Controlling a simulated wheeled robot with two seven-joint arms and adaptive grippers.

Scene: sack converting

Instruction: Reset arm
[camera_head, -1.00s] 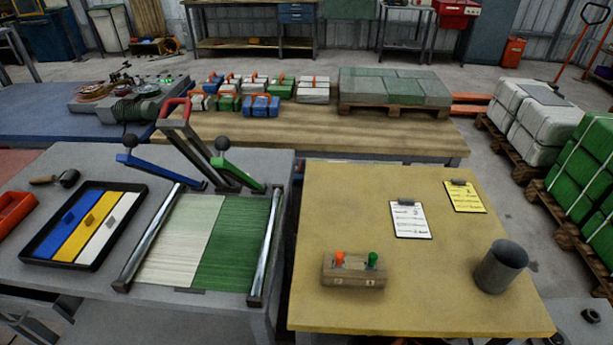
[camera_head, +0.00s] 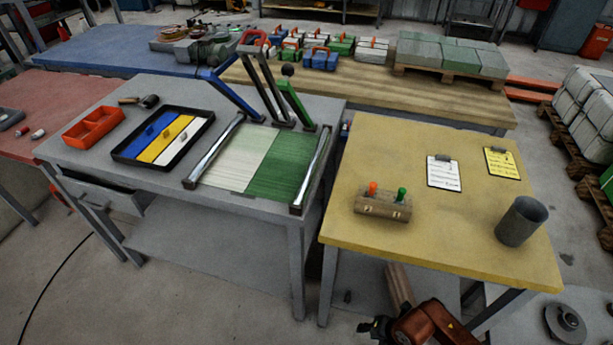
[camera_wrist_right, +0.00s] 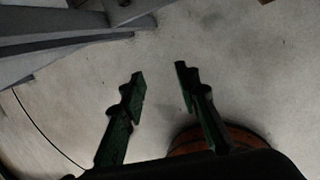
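My right gripper (camera_head: 374,330) shows at the bottom edge of the head view, low in front of the yellow-topped table (camera_head: 440,250). In the right wrist view its two dark green fingers (camera_wrist_right: 161,76) are apart with nothing between them, over bare concrete floor. The reddish-brown arm behind it is partly cut off by the frame edge. My left gripper does not show in either view.
The grey bench (camera_head: 110,95) holds a sample tray (camera_head: 117,153), a red bin (camera_head: 92,127) and a lever press (camera_head: 213,160).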

